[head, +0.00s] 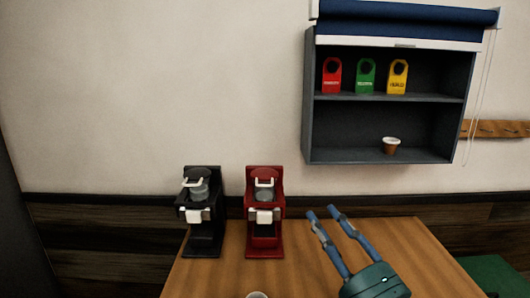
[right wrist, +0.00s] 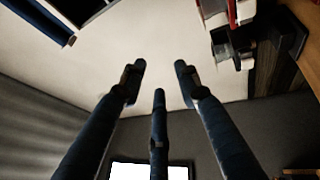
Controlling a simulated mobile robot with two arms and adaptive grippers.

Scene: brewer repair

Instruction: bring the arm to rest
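My right gripper (head: 323,213) is over the right part of the wooden table in the head view. Its blue fingers are spread apart with nothing between them. In the right wrist view its fingers (right wrist: 158,80) are also apart and empty, with plain wall behind them. My left gripper is in neither view. A black brewer (head: 203,240) and a red brewer (head: 265,238) stand side by side at the table's back edge, left of my right gripper and apart from it.
The wooden table (head: 220,280) has free room around the brewers. A light cup rim (head: 257,295) shows at the bottom edge. A wall cabinet (head: 310,130) holds red (head: 331,84), green (head: 366,84) and yellow (head: 397,86) tags above and a brown cup (head: 391,148) below.

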